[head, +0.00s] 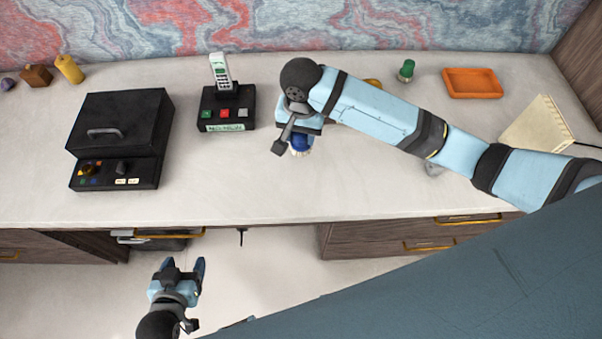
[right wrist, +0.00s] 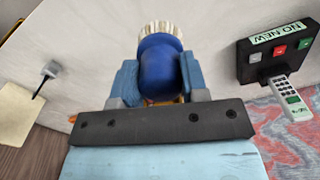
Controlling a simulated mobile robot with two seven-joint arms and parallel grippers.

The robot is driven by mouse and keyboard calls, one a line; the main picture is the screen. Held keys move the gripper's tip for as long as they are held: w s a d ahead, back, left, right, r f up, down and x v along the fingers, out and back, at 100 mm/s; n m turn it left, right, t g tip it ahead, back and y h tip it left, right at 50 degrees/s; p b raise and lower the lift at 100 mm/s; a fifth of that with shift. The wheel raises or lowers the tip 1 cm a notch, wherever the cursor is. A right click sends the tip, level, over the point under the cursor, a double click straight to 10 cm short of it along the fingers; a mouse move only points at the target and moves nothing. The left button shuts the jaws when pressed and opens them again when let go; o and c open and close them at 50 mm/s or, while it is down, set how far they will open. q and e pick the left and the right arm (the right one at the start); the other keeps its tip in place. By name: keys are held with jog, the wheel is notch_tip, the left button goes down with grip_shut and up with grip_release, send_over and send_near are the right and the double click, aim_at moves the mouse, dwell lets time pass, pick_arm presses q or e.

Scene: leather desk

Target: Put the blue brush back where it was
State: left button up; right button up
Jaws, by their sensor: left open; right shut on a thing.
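The blue brush (head: 299,142) is in my right gripper (head: 297,128), above the middle of the desk in the head view. The right wrist view shows the brush (right wrist: 159,68) between the two blue fingers, its cream bristles pointing away from the wrist. My right gripper (right wrist: 160,82) is shut on it. Its exact height above the desk is hard to tell. My left gripper (head: 186,268) is open and empty, low at the front, off the desk's front edge.
A phone base (head: 226,112) with a white handset stands left of the brush. A black box (head: 122,135) is further left. An orange tray (head: 472,83), a green object (head: 406,71) and a cream block (head: 538,124) are right. The desk's front middle (head: 250,195) is clear.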

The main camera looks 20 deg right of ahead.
notch_tip(320, 180, down, 17)
jog(key=shift+r, duration=0.15)
dwell(0.4)
jog(key=o, duration=0.8)
